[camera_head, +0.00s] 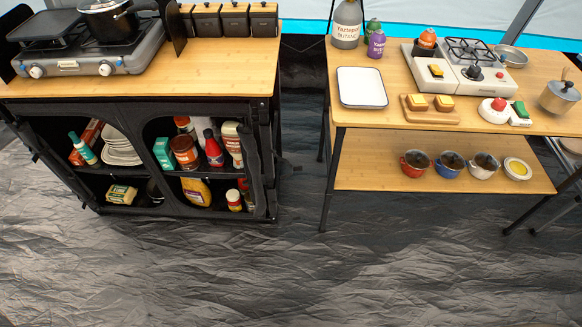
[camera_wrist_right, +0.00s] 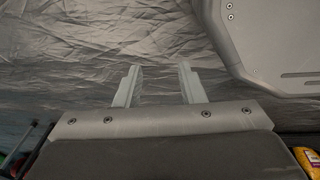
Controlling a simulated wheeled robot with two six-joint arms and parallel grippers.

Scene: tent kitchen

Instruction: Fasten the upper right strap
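A black fabric cabinet (camera_head: 152,114) with a wooden top stands at the left in the head view, its front open on two shelf bays. Dark fabric (camera_head: 250,150) hangs in a narrow bundle at the right side of its front. I cannot make out the upper right strap against the black fabric. My right gripper (camera_wrist_right: 158,82) is in the right wrist view, its two fingers apart with nothing between them, over the dark crinkled floor. Neither gripper shows in the head view.
A stove (camera_head: 85,55) with a black pot (camera_head: 108,20) stands on the cabinet. Jars and bottles fill its shelves. A wooden table (camera_head: 400,122) with another stove stands at the right. The crinkled floor (camera_head: 290,270) in front is clear.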

